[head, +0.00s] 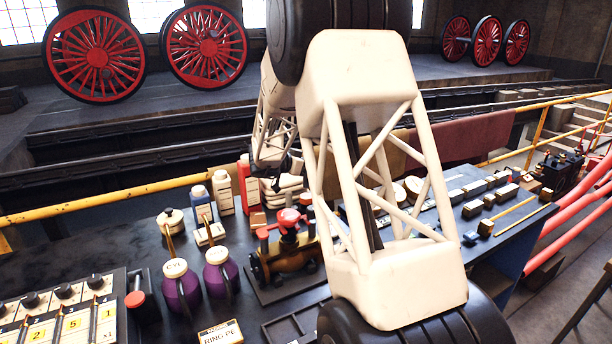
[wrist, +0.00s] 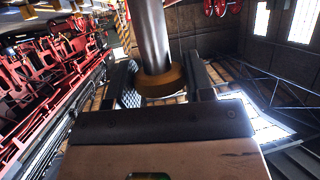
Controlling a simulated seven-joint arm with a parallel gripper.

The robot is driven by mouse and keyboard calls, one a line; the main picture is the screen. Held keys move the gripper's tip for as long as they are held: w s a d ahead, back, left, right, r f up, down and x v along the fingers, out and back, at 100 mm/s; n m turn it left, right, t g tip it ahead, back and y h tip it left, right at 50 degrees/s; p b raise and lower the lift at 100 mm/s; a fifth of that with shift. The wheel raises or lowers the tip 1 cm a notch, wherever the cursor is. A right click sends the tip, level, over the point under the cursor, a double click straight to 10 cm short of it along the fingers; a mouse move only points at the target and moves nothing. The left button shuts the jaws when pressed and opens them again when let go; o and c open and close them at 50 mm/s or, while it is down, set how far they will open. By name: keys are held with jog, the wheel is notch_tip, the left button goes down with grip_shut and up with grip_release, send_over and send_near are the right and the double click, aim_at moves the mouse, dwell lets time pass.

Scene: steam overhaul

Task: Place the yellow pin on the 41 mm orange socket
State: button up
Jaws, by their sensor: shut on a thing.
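In the wrist view my gripper (wrist: 162,88) is shut on a thick grey shaft (wrist: 151,35) with a dark yellow collar (wrist: 160,80). This looks like the yellow pin. The collar sits between the two fingers, and the shaft runs away from the gripper towards the top of the picture. The wrist view shows no bench surface or socket near the pin. In the head view my gripper and the held pin do not show, and my arm covers the middle of the bench. I cannot make out the 41 mm orange socket in either view.
The dark bench (head: 130,235) is crowded. Two purple bottles (head: 221,275), a brass device with red parts (head: 287,250) and a numbered panel (head: 62,318) stand on the left. Metal blocks (head: 472,208) lie on the right. A yellow rail (head: 112,200) runs behind.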

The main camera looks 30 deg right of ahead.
aim_at(306, 187)
dwell(0.3)
jog(key=shift+f, duration=1.65)
jog(key=shift+f, duration=0.1)
jog(key=o, duration=1.2)
jog(key=shift+f, duration=0.1)
jog(key=shift+r, duration=0.2)
jog(key=v, duration=1.2)
